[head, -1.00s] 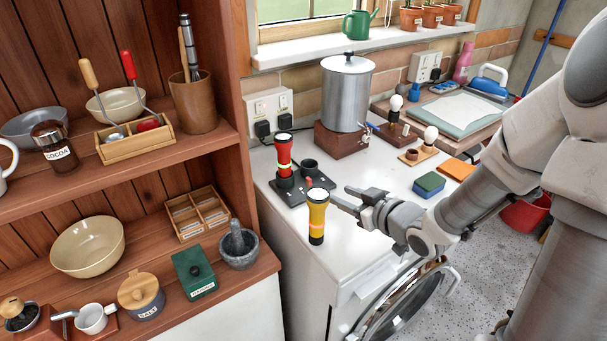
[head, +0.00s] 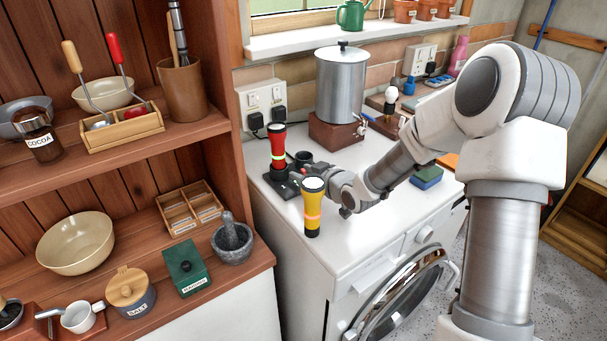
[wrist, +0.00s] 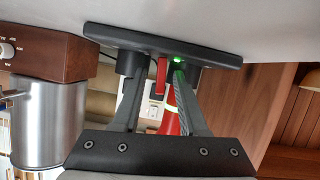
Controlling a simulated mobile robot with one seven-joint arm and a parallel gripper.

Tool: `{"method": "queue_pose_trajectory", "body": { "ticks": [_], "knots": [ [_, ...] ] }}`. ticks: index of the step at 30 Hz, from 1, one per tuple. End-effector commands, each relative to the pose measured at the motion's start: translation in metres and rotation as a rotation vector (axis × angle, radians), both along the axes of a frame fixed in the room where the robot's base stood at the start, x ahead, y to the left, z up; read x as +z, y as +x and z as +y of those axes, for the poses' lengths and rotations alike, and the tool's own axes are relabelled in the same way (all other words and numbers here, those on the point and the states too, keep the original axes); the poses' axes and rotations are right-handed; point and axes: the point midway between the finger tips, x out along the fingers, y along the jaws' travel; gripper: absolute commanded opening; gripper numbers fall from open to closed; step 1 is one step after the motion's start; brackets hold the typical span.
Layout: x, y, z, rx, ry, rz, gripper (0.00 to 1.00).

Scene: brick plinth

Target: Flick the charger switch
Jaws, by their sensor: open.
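The charger (head: 279,187) is a flat black base on the white machine top, seen upside down in the wrist view (wrist: 200,57). A red torch (head: 278,147) stands upright in one of its sockets; the other dark socket looks empty. A red switch lever (wrist: 161,76) sticks up from the base, beside a small lit green light (wrist: 178,58). My gripper (wrist: 158,85) is open, its fingers on either side of the lever in that view; whether they touch it I cannot tell. In the head view my gripper is partly hidden behind a yellow torch (head: 313,208).
The yellow torch stands upright just in front of my gripper. A steel urn (head: 341,85) on a wooden block is behind, also at left in the wrist view. A blue-green sponge (head: 427,178) lies to the right. The wooden shelf unit stands at left.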

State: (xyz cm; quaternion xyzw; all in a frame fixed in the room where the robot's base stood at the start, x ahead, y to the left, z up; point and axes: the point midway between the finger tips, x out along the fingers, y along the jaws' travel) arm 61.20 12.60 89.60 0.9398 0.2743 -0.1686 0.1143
Motion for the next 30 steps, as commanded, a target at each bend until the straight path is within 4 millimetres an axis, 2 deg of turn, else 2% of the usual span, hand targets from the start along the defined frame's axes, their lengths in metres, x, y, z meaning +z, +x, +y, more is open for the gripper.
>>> {"method": "queue_pose_trajectory", "body": {
  "ticks": [7, 14, 24, 30],
  "knots": [
    [-0.0004, 0.0004, 0.0003, 0.000, 0.000, 0.000, 0.42],
    [-0.0003, 0.0002, 0.0002, 0.000, 0.000, 0.000, 0.01],
    [0.0004, 0.0003, -0.0001, 0.000, 0.004, 0.004, 0.00],
    [0.0041, 0.0017, -0.0030, -0.002, 0.081, 0.058, 0.00]
  ]
}}
